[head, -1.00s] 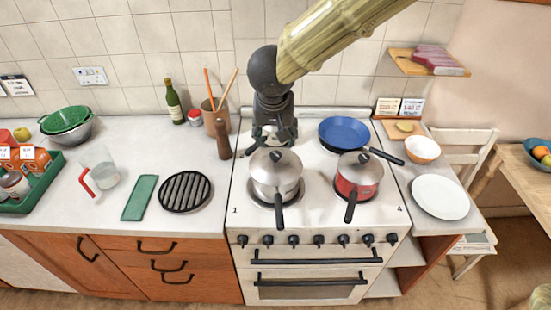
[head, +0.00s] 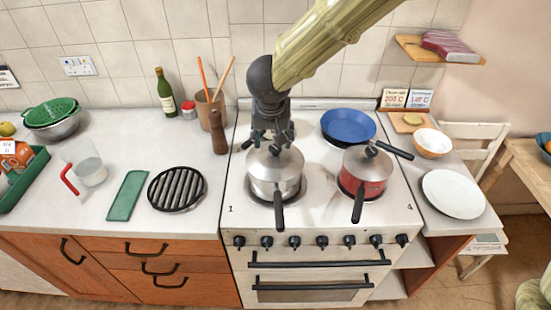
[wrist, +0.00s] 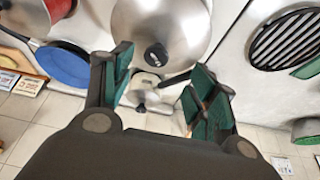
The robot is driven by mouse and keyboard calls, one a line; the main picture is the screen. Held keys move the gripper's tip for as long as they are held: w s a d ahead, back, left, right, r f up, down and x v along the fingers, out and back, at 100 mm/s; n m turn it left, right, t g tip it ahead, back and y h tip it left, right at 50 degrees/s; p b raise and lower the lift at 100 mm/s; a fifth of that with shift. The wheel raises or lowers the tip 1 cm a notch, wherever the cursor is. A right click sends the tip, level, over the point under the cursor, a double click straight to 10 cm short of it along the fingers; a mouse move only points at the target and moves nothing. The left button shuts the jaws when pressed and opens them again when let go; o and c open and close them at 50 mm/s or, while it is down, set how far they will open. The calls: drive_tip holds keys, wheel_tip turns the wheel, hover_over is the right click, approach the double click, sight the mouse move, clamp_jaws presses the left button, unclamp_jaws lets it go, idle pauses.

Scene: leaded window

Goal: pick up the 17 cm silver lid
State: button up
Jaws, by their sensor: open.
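A silver lid (head: 274,165) with a black knob sits on the silver pot (head: 272,190) on the front left of the stove. The lid fills the top middle of the wrist view (wrist: 175,22), its knob just beyond my fingertips. A second silver lid (head: 367,159) with a black knob covers the red pot (head: 362,190) to its right. I cannot read the lids' sizes. My gripper (head: 270,139) points down over the back edge of the left lid. Its green-padded fingers (wrist: 160,88) are spread wide with nothing gripped, and they partly hide the lid in the head view.
A blue pan (head: 348,126) is at the back right of the stove. A small silver pan (wrist: 150,97) shows behind the pot in the wrist view. A wooden pepper mill (head: 218,134) and a black ridged trivet (head: 177,189) stand on the left counter.

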sight(275, 148)
drive_tip(key=shift+w+d+p+x, duration=0.1)
drive_tip(key=shift+d+p+x, duration=0.1)
drive_tip(key=shift+x, duration=1.55)
drive_tip(key=shift+w+d+p+x, duration=0.1)
drive_tip(key=shift+w+p+x, duration=0.05)
drive_tip(key=shift+x, duration=1.6)
drive_tip(key=shift+r, duration=0.1)
drive_tip(key=shift+c, duration=0.4)
clamp_jaws()
